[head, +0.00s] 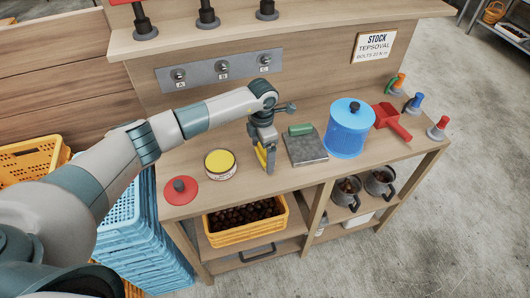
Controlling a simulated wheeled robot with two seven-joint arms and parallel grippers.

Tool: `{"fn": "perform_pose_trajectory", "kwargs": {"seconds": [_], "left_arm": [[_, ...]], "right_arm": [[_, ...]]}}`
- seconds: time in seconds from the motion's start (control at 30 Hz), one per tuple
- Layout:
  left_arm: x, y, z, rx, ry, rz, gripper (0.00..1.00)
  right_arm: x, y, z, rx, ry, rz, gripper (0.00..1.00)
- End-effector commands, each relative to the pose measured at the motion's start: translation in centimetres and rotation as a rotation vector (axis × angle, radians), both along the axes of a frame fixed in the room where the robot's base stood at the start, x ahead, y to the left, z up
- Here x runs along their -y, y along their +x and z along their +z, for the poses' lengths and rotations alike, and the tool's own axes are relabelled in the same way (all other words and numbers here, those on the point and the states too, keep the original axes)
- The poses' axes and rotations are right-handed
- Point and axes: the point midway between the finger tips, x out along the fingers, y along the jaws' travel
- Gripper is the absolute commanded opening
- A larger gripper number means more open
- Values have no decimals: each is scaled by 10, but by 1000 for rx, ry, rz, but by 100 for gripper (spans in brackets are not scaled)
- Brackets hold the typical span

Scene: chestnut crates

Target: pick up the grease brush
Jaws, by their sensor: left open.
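My left gripper (268,157) points down over the workbench top, between the round tin and the grey plate. It is open. A narrow yellow thing (261,156) shows right at its fingers and is partly hidden by them; it may be the grease brush, but its shape is too small to tell. I cannot tell whether the fingers touch it. A round tin with a yellow top (220,164) stands to the left of the gripper. My right gripper is not in view.
The bench top (235,189) also holds a grey plate with a green grip (306,148), a blue lidded drum (348,128), a red block-headed tool (392,121) and a red disc with a knob (180,189). A yellow crate of chestnuts (245,231) is on the shelf below.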

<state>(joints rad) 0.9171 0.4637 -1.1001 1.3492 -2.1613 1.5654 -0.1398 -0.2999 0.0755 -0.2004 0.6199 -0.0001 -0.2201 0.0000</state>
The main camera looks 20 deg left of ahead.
Motion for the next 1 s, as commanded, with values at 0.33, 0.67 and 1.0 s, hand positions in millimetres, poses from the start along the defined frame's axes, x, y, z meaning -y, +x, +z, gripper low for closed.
{"fn": "perform_pose_trajectory", "kwargs": {"seconds": [0.33, 0.67, 1.0], "left_arm": [[0, 0, -1, 0, 0, 0, 92], [0, 0, -1, 0, 0, 0, 46], [0, 0, 0, 1, -1, 0, 46]], "right_arm": [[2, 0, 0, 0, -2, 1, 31], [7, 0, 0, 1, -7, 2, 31], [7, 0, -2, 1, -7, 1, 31]]}}
